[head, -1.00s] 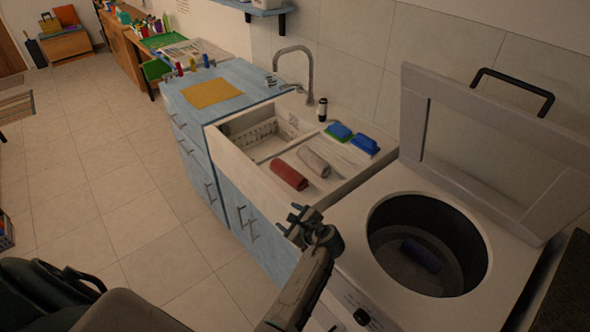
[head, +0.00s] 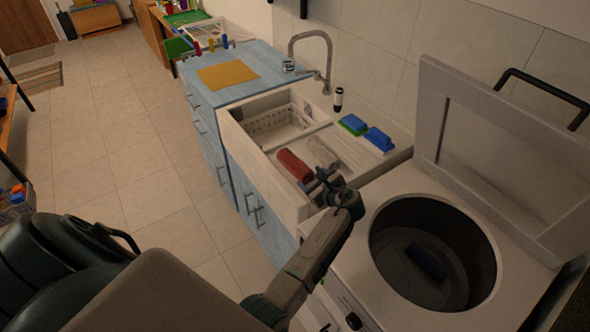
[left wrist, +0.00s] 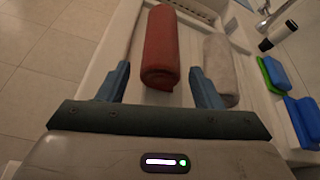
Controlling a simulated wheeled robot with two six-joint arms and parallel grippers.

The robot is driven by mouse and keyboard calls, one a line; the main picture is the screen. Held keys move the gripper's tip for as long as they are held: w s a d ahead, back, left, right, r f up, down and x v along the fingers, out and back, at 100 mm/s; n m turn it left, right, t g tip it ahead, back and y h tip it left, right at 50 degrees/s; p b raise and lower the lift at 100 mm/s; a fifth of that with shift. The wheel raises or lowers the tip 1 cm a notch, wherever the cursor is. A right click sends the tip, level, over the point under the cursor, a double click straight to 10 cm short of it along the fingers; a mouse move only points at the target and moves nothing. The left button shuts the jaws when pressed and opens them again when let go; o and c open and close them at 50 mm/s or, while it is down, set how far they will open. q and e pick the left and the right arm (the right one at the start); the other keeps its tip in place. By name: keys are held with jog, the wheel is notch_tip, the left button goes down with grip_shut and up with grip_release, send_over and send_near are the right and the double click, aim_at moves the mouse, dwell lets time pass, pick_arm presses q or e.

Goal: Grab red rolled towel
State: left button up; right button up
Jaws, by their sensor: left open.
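The red rolled towel (head: 294,166) lies on the drainboard part of the white sink (head: 256,158) in the head view. My left gripper (head: 318,188) is at the near edge of the sink, close to the towel's near end. In the left wrist view the red rolled towel (left wrist: 161,48) lies lengthwise ahead, between the lines of the two fingers. The left gripper (left wrist: 160,82) is open and empty, with the towel's near end about level with its fingertips. I cannot tell the height gap. My right gripper is not in view.
A light grey rolled towel (left wrist: 220,68) lies just right of the red one, close to the right finger. Blue and green sponges (head: 366,133), a dark bottle (head: 338,99) and a faucet (head: 330,62) are farther right and back. An open top-loading washer (head: 432,254) holds a dark roll.

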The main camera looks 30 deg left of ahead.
aim_at(307, 176)
pick_arm(q)
jog(key=shift+w+a+f+b, duration=0.1)
jog(key=shift+w+f+b, duration=0.2)
jog(key=shift+f, duration=0.05)
jog(key=b+x, duration=0.3)
jog(key=shift+a+f+b, duration=0.2)
jog(key=shift+f+b, duration=0.2)
jog(key=shift+f, duration=0.05)
jog(key=shift+w+a+f, duration=0.1)
jog(key=shift+w+a, duration=0.25)
jog(key=shift+a, duration=0.1)
jog(key=shift+d, duration=0.1)
jog(key=shift+c, duration=1.4)
jog(key=c, duration=0.5)
jog(key=shift+r, duration=0.2)
